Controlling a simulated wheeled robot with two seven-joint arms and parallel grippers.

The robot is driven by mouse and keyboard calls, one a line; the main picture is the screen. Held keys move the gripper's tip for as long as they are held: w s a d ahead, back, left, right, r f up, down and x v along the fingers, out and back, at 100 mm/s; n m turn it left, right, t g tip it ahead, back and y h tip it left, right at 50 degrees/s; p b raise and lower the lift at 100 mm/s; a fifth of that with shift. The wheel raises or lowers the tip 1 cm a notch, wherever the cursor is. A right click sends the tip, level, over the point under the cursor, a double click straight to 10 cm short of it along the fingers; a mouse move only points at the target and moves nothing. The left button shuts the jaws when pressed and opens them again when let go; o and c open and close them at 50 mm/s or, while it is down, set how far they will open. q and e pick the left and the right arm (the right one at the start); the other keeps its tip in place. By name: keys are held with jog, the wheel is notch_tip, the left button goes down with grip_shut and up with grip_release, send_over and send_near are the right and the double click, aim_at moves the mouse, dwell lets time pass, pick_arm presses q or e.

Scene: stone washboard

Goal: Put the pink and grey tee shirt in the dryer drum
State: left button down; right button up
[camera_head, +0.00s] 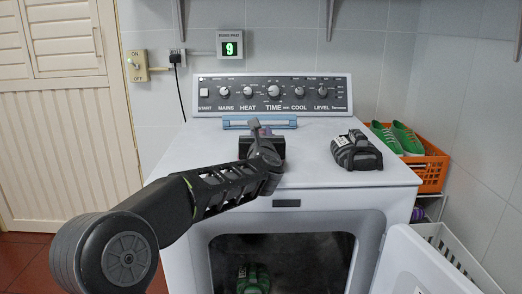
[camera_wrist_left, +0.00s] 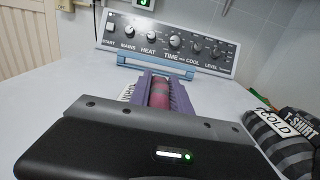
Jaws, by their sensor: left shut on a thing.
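The dryer (camera_head: 330,205) stands ahead with its front door open. Its drum opening (camera_head: 315,262) is dark inside, below the top's front edge. My left gripper (camera_head: 262,146) is over the dryer's top, pointing toward the control panel. In the left wrist view its purple fingers (camera_wrist_left: 163,90) are shut on a rolled pink thing with a dark band, which looks like the pink and grey tee shirt (camera_wrist_left: 159,93). A white label (camera_wrist_left: 127,91) shows beside the fingers. In the head view the shirt is mostly hidden by the gripper. My right gripper is out of view.
A folded black and grey tee shirt (camera_head: 356,151) lies on the top to the right. A blue bar (camera_head: 245,123) sits before the panel. A green thing (camera_head: 252,278) is in the drum. The open door (camera_head: 425,265) and an orange crate (camera_head: 430,172) are at right.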

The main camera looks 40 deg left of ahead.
pick_arm(q)
jog(key=shift+r, duration=0.1)
dwell(0.3)
notch_tip(320, 180, up, 10)
jog(key=p, duration=0.3)
jog(key=shift+p, duration=0.3)
dwell(0.7)
